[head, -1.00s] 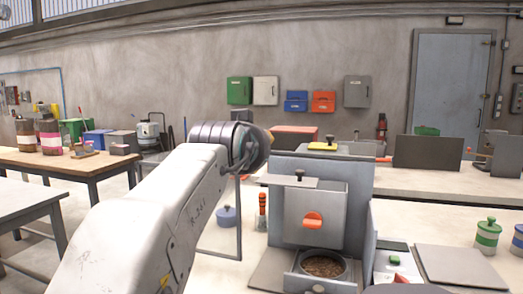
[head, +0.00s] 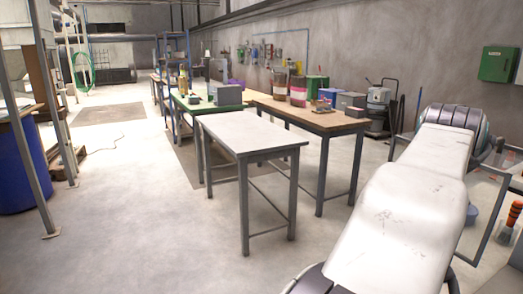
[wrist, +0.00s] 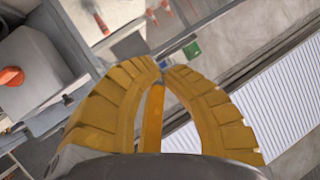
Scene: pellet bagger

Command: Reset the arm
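My gripper (wrist: 163,68) shows in the wrist view with two ribbed yellow fingers. Their tips come together, and I see nothing held between them. A yellow-orange strip lies between the fingers lower down; it looks like part of the gripper. In the head view my white arm rises at the right, and the gripper is not visible there. Behind the gripper, the wrist view shows a grey housing (wrist: 35,65) with an orange knob (wrist: 11,76), apart from the fingers.
In the head view a pale-topped table (head: 250,133) stands in the middle. A wooden-topped table (head: 318,118) with jars and boxes is behind it. A blue barrel (head: 20,165) stands at the left. Open concrete floor (head: 135,215) lies at left and front.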

